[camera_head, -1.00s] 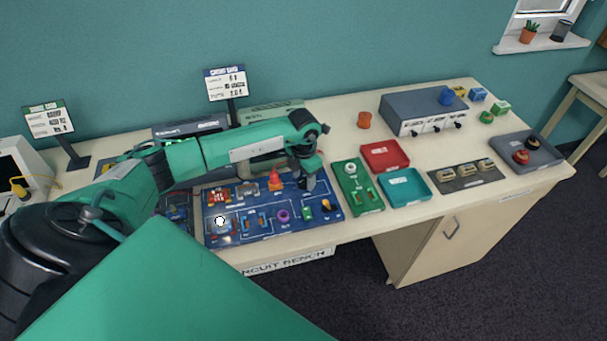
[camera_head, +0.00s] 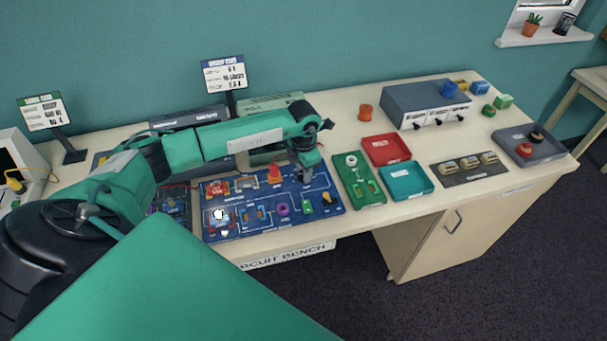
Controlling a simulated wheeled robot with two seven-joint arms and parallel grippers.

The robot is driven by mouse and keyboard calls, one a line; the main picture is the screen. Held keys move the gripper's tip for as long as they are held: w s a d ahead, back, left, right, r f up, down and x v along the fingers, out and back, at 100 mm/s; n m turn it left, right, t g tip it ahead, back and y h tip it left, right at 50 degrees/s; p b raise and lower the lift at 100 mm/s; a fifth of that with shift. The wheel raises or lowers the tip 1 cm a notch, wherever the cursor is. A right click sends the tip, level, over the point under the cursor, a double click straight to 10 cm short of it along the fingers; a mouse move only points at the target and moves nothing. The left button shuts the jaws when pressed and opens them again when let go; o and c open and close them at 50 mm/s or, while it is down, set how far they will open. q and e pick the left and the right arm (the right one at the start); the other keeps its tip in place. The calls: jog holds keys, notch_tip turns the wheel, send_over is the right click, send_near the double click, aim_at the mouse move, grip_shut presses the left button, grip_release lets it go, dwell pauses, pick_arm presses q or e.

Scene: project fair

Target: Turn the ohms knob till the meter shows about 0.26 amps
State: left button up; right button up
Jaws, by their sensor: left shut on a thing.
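The blue circuit board (camera_head: 270,225) lies on the bench, carrying several small coloured parts and a bright white lamp (camera_head: 218,214). My left gripper (camera_head: 305,178) points down at the board's upper right part. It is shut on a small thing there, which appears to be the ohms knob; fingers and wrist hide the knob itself. I cannot make out a meter reading or the knob's marks at this size. My left arm crosses above the board's back edge and covers part of the equipment behind. My right gripper is not in view.
A green board (camera_head: 373,190) with a white knob-like part stands just right of the blue board. Beyond it are a red tray (camera_head: 386,140), a teal tray (camera_head: 424,193) and a grey box (camera_head: 410,106). A sign (camera_head: 224,75) stands behind my arm.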

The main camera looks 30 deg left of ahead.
pick_arm(q)
jog(key=shift+m+b, duration=0.35)
jog(key=shift+m, duration=0.15)
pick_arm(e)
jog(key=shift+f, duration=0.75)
pick_arm(q)
jog(key=o, duration=1)
notch_tip(320, 180, up, 14)
jog(key=b, duration=0.3)
jog(key=shift+b, duration=0.4)
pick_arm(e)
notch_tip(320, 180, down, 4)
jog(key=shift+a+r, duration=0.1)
pick_arm(q)
jog(key=shift+f, duration=0.1)
